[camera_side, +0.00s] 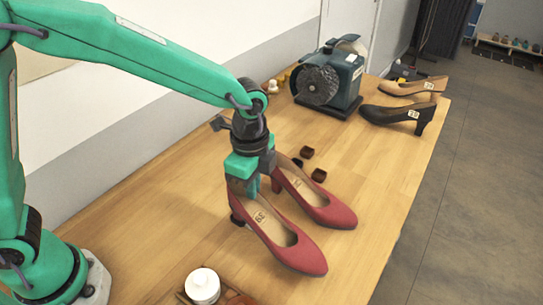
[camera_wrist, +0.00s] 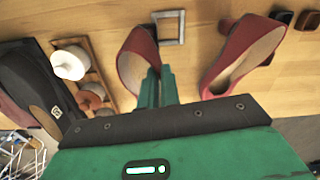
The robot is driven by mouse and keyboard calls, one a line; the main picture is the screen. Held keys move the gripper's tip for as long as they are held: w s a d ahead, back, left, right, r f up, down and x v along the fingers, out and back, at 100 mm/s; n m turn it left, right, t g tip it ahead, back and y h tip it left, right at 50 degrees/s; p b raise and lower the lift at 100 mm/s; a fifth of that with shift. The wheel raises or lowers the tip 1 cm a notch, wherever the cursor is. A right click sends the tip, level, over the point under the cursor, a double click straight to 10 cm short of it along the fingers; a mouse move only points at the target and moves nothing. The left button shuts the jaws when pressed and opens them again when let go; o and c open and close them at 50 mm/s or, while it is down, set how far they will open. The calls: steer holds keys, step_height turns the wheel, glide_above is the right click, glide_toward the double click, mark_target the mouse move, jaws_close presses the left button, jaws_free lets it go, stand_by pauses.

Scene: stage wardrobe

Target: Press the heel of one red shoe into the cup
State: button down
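Two red shoes stand side by side on the wooden table, toes to the lower right in the side view. My gripper (camera_side: 244,188) points down at the back of the near red shoe (camera_side: 290,250). Its teal fingers sit close together and appear shut on the shoe's rear wall. The wrist view shows the fingers (camera_wrist: 157,85) against the near shoe (camera_wrist: 139,52). The far red shoe (camera_side: 325,208) stands free beside it; it also shows in the wrist view (camera_wrist: 243,55). A small dark piece (camera_side: 238,221) shows low at the near heel; I cannot tell whether it is the cup.
A grey square frame (camera_wrist: 170,27) lies beyond the near shoe's back. Small dark brown blocks (camera_side: 318,175) lie behind the far shoe. A grinding machine (camera_side: 330,82), a black shoe (camera_side: 395,117) and a tan shoe (camera_side: 408,88) stand farther back.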

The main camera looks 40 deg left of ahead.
steer(key=s, duration=0.7)
stand_by(0.9)
steer(key=shift+f, duration=1.5)
stand_by(1.2)
steer(key=c, duration=1.5)
jaws_free()
steer(key=shift+c, duration=0.2)
steer(key=shift+s, duration=0.1)
steer(key=shift+r, duration=0.15)
step_height(320, 180, up, 8)
steer(key=shift+f, duration=0.25)
steer(key=s+a+r+n+t, duration=0.2)
steer(key=s+a+r+n, duration=0.1)
steer(key=a+n, duration=0.5)
steer(key=s+a+r+n+t, duration=0.3)
steer(key=a+n, duration=0.5)
steer(key=a, duration=0.4)
step_height(320, 180, up, 2)
steer(key=shift+s+a+r+t, duration=0.1)
steer(key=shift+s+a+t, duration=0.2)
steer(key=shift+s, duration=0.25)
